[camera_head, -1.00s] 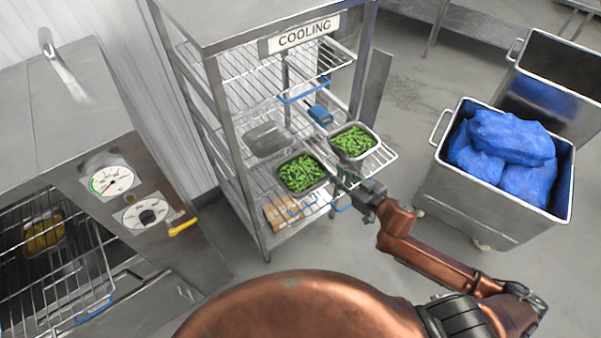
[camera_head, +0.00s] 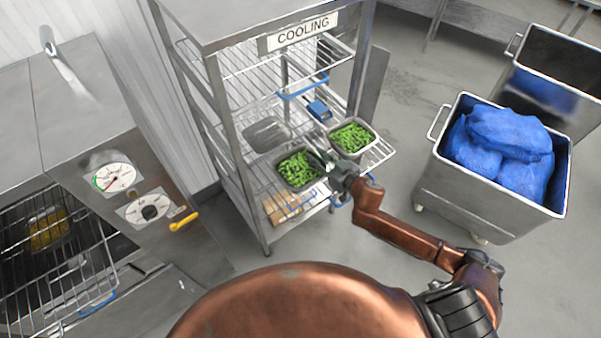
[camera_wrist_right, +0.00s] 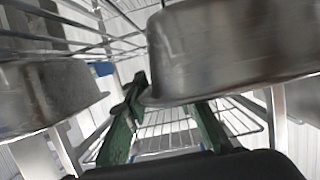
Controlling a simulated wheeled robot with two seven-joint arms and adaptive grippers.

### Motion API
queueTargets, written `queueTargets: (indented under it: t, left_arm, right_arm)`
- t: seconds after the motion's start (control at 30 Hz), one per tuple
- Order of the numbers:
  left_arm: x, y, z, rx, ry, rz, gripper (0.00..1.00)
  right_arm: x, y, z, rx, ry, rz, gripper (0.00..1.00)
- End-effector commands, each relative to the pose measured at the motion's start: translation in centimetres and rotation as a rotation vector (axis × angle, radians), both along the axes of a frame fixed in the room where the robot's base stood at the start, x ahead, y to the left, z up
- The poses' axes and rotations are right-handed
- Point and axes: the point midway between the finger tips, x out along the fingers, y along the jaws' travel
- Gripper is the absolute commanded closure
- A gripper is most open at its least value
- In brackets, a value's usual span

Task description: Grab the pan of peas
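Two metal pans of green pods sit side by side on a wire shelf of the cooling rack. The left pan (camera_head: 289,184) and the right pan (camera_head: 366,151) are both full. My right gripper (camera_head: 329,164) is at the near edges of the pans, around the gap between them. In the right wrist view, the gripper's two green fingers (camera_wrist_right: 166,112) stand apart, so it is open. One metal pan (camera_wrist_right: 230,50) is close above the fingers and hides part of the right finger; another metal pan (camera_wrist_right: 45,95) is at the left. Contact cannot be told. My left gripper is not in view.
The cooling rack (camera_head: 235,120) has posts and wire shelves close around the pans. A steel bin (camera_head: 470,205) with blue bags stands right; an oven (camera_head: 110,165) stands left.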

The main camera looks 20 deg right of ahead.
Motion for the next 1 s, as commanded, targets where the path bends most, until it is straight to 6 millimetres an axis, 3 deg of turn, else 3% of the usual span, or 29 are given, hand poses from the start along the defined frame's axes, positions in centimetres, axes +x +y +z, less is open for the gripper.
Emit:
queueTargets:
  t: [0.17, 0.4, 1.0]
  left_arm:
    - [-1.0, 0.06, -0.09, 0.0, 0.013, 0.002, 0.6]
    - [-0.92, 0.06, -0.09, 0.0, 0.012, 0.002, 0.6]
    - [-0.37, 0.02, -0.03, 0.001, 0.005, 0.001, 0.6]
  right_arm:
    - [0.0, -0.03, 0.02, 0.0, 0.0, -0.001, 0.85]
    - [-0.01, -0.05, 0.03, 0.0, 0.0, -0.001, 1.0]
    - [-0.03, -0.04, 0.01, -0.002, -0.001, 0.0, 1.0]
